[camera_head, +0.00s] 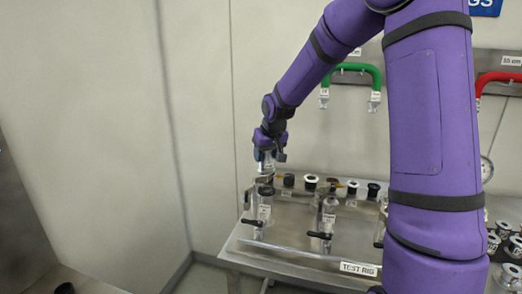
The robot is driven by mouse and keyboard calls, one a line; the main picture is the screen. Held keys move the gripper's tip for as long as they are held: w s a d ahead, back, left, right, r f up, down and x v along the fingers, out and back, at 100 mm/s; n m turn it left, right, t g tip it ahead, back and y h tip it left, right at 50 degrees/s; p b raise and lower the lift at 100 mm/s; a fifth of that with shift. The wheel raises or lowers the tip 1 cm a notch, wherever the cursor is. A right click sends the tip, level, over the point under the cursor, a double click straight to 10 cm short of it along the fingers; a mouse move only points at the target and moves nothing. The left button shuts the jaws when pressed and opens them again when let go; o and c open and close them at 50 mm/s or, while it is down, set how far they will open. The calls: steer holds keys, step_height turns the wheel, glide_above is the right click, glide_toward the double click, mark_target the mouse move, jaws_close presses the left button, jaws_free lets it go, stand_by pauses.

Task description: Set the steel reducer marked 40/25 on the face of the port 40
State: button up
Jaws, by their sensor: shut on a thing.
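My gripper (269,154) is at the left end of the test rig bench, pointing down and shut on a small steel piece that I take as the reducer (264,168). Its 40/25 marking cannot be read from here. Just below it stands a steel port with a black valve handle (252,222) and a white label (264,212). Whether the reducer touches the port's face, or is just above it, I cannot tell. A second similar port (326,218) stands to the right. The port numbers are too small to read.
Several black and steel fittings stand in a row at the back, among them a white-topped one (310,182). The bench (290,262) has a TEST RIG label (358,269). Green (350,68) and red (498,76) hoses hang on the wall. My arm hides part of the right side.

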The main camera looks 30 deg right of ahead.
steer(key=shift+f, duration=3.6)
steer(key=o, duration=1)
steer(key=shift+s, duration=0.1)
